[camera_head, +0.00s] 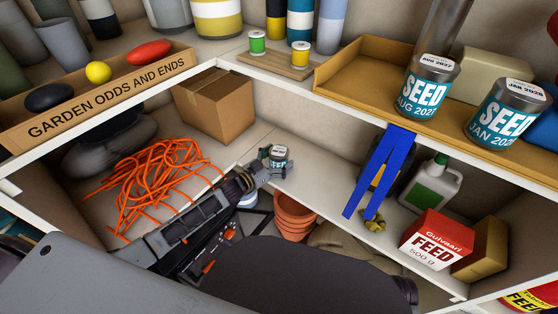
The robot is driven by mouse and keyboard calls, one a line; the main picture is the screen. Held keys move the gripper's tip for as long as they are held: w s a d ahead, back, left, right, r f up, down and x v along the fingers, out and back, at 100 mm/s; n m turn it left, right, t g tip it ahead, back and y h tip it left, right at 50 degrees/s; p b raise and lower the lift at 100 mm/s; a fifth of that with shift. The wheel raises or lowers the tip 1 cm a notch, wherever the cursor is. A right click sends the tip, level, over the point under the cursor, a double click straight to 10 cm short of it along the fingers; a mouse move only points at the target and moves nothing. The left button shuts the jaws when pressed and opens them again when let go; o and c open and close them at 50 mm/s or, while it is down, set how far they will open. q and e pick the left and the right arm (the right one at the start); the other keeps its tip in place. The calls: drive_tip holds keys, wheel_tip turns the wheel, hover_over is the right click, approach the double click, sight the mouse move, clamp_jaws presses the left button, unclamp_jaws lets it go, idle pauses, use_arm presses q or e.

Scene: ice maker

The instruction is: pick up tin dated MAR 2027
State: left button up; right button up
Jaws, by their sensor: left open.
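Two larger teal SEED tins stand at the upper right: one reads AUG 2027 (430,88), the other JAN 2028 (507,115). No readable MAR 2027 label shows. My right gripper is out of view.
A cardboard box (215,105) and orange cord (160,180) lie left of the gripper. Terracotta pots (293,216) stand below it. Blue-handled tool (380,170), green-labelled jug (432,185) and red FEED box (436,238) are to the right. The shelf right of the tin is partly clear.

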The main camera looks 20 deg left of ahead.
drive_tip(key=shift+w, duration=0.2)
use_arm(q)
drive_tip(key=c, duration=1.2)
drive_tip(key=shift+c, duration=0.5)
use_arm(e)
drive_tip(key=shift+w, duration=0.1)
use_arm(q)
drive_tip(key=shift+r, duration=0.2)
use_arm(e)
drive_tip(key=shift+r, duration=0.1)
